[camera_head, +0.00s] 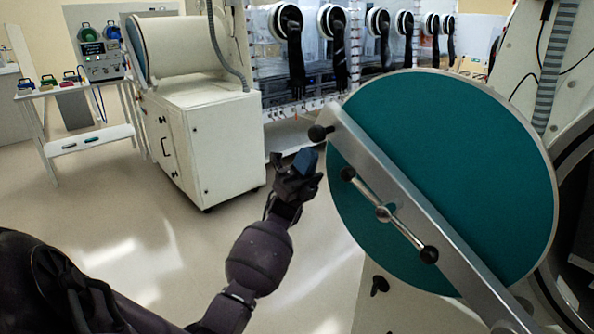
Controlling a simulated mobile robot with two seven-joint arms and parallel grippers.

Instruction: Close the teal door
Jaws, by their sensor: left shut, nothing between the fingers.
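The teal door (455,140) is a large round disc with a pale rim, standing open at the right of the head view. A grey metal bar (400,195) crosses its face diagonally, with a T-handle (383,214) with black knobs on it. At the far right a dark round opening (578,230) shows in part, with the door swung out in front of it. My left gripper (305,162) is shut and empty, just left of the door's edge, and appears apart from it. My right gripper is not in view.
A white cabinet (205,140) with a cylindrical chamber on top stands behind on the left. A row of black gloves (338,50) hangs from glovebox ports at the back. A small white table (85,135) stands far left. The floor (130,225) between is clear.

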